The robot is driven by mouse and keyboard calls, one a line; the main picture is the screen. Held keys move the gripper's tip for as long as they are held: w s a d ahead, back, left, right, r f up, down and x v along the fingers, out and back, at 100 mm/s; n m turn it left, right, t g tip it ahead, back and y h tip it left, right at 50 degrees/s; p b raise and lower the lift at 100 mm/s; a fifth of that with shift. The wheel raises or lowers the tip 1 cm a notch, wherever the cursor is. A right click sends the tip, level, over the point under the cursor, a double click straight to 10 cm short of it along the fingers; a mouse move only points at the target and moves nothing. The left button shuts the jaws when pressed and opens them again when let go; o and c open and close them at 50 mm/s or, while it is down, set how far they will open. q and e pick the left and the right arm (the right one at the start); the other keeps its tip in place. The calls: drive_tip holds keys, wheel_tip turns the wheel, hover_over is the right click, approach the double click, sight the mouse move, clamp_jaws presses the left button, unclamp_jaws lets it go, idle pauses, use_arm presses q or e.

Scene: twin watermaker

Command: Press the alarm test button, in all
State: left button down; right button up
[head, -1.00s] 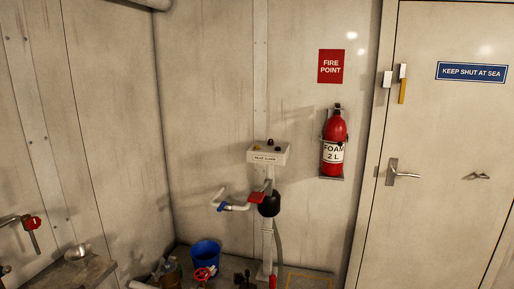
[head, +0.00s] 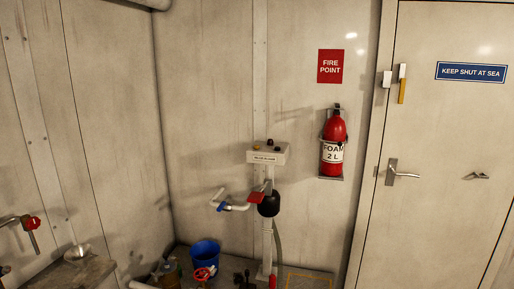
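A pale alarm box (head: 268,157) stands on a post in front of the back wall, near the middle of the head view. Its front carries a small label too blurred to read for certain. Several small round parts sit on its top: a yellowish one (head: 257,147) at the left, a dark one (head: 270,142) at the back and another dark one (head: 278,149) at the right. I cannot tell which of them is the test button. Neither of my grippers can be made out in the view, and nothing touches the box.
Below the box are a bent pipe with a blue fitting (head: 223,206), a red lever (head: 256,197) and a black round body (head: 269,205). A blue bucket (head: 205,252) stands on the floor. A red extinguisher (head: 334,131) hangs right, beside a closed door (head: 440,130).

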clamp_jaws()
idle(1.1)
